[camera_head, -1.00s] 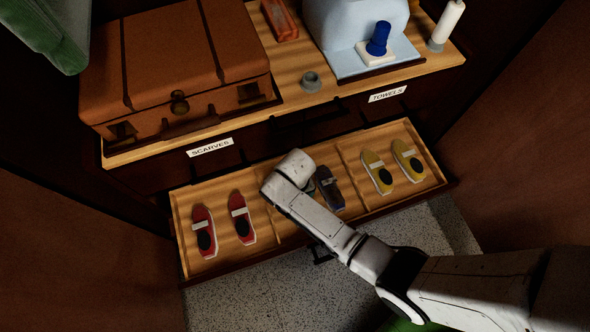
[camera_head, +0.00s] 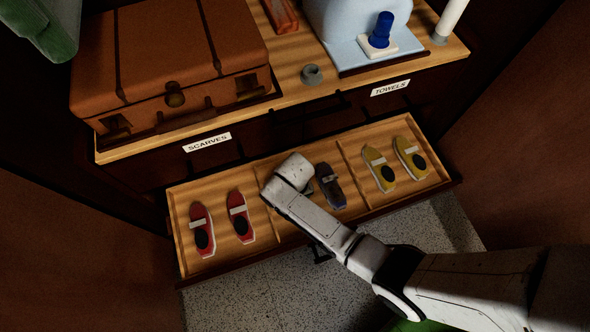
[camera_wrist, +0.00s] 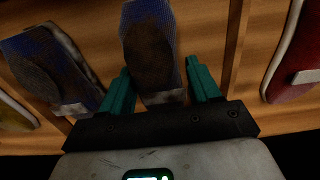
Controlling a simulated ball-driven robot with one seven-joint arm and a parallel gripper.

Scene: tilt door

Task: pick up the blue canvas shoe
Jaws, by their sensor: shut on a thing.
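Two blue canvas shoes with dark insides lie side by side in the middle compartment of the open drawer (camera_head: 262,259). In the wrist view, my gripper (camera_wrist: 164,78) has one teal finger on each side of one blue canvas shoe (camera_wrist: 149,42) and is shut on it. I cannot tell whether this shoe is clear of the drawer floor. The other blue shoe (camera_wrist: 52,66) lies beside it, tilted in the picture; it also shows in the head view (camera_head: 330,186). In the head view, my arm hides the fingers and most of the held shoe.
Red shoes (camera_head: 238,216) fill the left compartment and yellow shoes (camera_head: 411,158) the right, with low dividers between. Above the drawer, the cabinet top holds a brown suitcase (camera_head: 160,60), a grey ring (camera_head: 312,75) and a blue stamp-like object (camera_head: 381,30). Wooden panels stand on both sides.

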